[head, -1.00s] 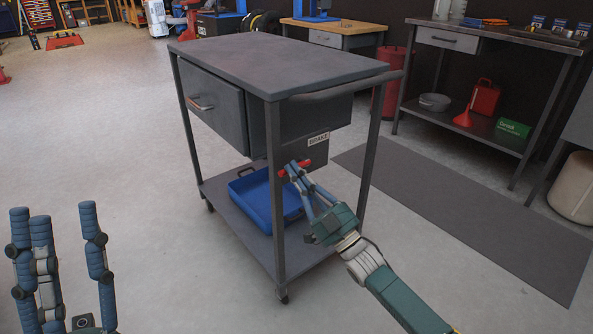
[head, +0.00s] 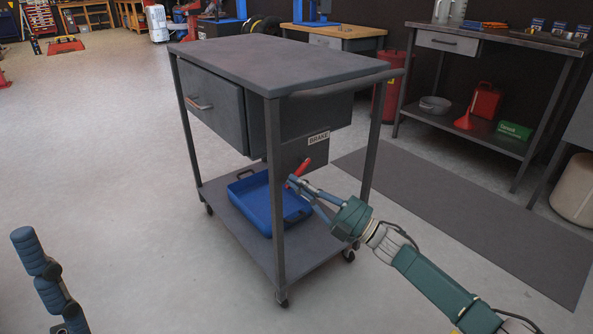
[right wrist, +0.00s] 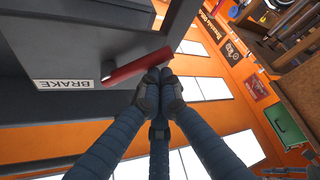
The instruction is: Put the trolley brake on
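The grey trolley (head: 270,52) stands in front of me with a drawer on its left side. Its red brake lever (head: 302,167) is tilted, its upper end to the right, under a white BRAKE label (head: 319,138). In the right wrist view the lever (right wrist: 137,67) lies just beyond the fingertips. My right gripper (head: 294,183) has its fingers drawn together, with the tips (right wrist: 158,76) at the lever's edge, not around it. I cannot tell if they touch. My left gripper (head: 42,262) shows only in part at the lower left, clear of everything.
A blue tray (head: 250,209) lies on the trolley's lower shelf, close behind my right fingers. A front trolley leg (head: 276,235) stands beside them. A grey mat (head: 470,220) covers floor at right, before a workbench (head: 470,40). Floor at left is clear.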

